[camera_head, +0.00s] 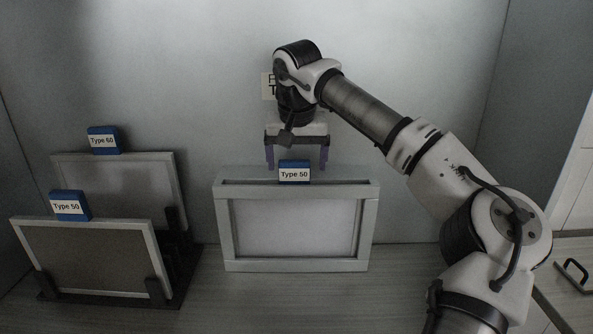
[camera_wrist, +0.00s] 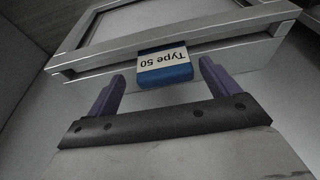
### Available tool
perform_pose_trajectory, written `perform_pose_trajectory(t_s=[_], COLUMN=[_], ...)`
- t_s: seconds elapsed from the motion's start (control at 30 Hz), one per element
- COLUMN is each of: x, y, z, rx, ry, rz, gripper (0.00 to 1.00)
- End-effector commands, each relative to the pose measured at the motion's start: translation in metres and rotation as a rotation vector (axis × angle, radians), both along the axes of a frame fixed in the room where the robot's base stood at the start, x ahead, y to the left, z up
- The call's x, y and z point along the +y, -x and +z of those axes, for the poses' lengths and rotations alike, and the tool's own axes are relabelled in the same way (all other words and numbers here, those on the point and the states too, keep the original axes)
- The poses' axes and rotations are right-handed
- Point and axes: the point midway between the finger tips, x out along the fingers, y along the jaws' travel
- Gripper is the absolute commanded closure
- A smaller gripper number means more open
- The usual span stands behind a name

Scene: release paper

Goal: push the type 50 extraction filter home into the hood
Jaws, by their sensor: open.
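The hood frame (camera_head: 224,227) is a grey metal frame standing upright at the centre, with a narrow slot along its top. A blue tab marked Type 50 (camera_head: 294,172) rises at the middle of that top edge; a pale panel shows in the window below. How deep this filter sits is hard to tell. In the wrist view the tab (camera_wrist: 165,68) lies between and just beyond the purple fingers. My gripper (camera_head: 297,163) is open and empty, pointing down above the frame, its fingers on either side of the tab. I cannot tell whether they touch anything.
At left, a dark rack (camera_head: 178,285) holds another filter with a Type 50 tab (camera_head: 70,206) in front and one with a Type 60 tab (camera_head: 104,140) behind. A wall sign (camera_head: 267,86) is mostly hidden by my arm. Counter in front is clear.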

Motion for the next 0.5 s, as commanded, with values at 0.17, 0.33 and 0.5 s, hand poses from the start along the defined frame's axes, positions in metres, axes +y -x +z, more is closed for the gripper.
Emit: perform_pose_trajectory(t_s=[0.17, 0.33, 0.5], x=[0.001, 0.002, 0.002], y=[0.013, 0.023, 0.03], z=[0.043, 0.076, 0.096], rx=[-0.006, -0.004, -0.003], ry=[0.001, 0.001, 0.0], rz=[0.001, 0.003, 0.003], gripper=[0.13, 0.13, 0.13])
